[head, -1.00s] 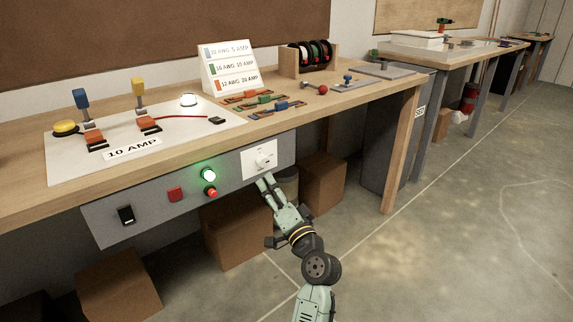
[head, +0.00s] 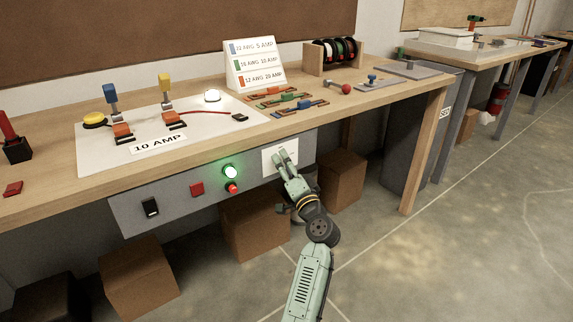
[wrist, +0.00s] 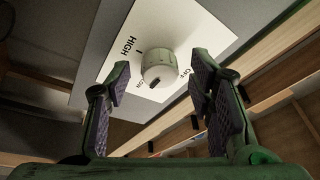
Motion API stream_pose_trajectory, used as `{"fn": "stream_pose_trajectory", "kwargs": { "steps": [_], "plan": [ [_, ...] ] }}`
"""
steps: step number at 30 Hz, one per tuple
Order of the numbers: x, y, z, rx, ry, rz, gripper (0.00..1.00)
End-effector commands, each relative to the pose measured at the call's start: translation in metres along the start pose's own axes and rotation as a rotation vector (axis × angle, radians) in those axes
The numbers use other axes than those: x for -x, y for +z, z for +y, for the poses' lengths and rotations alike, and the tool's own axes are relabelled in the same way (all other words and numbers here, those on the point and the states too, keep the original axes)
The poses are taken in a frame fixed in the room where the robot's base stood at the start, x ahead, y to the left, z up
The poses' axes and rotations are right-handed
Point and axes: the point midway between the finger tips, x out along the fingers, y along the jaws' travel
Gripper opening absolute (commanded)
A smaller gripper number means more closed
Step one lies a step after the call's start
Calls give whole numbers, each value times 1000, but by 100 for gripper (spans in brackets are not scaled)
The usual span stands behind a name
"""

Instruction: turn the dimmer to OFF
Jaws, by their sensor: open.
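The dimmer is a round white knob (wrist: 158,52) on a white plate (wrist: 118,62), seen in the wrist view. The plate has HIGH at the left, smaller lettering that I cannot read surely near the knob's lower left, and what looks like OFF at the right. A dark mark on the knob points down in the picture, between the lower-left lettering and OFF. My gripper (wrist: 160,78) is open, with a finger on each side of the knob and gaps showing.
The plate is on a grey panel (head: 180,208) under the wooden bench. Cardboard boxes (head: 255,224) stand below.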

Motion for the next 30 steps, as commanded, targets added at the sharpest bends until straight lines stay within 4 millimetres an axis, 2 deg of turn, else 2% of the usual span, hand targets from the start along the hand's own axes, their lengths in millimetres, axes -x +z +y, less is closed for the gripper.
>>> {"fn": "stream_pose_trajectory", "kwargs": {
  "steps": [6, 27, 30],
  "plan": [
    [0, 0, 0, 0, 0, 0, 49],
    [0, 0, 0, 0, 1, 0, 2],
    [0, 0, 1, 1, 0, 0, 0]
  ]
}}
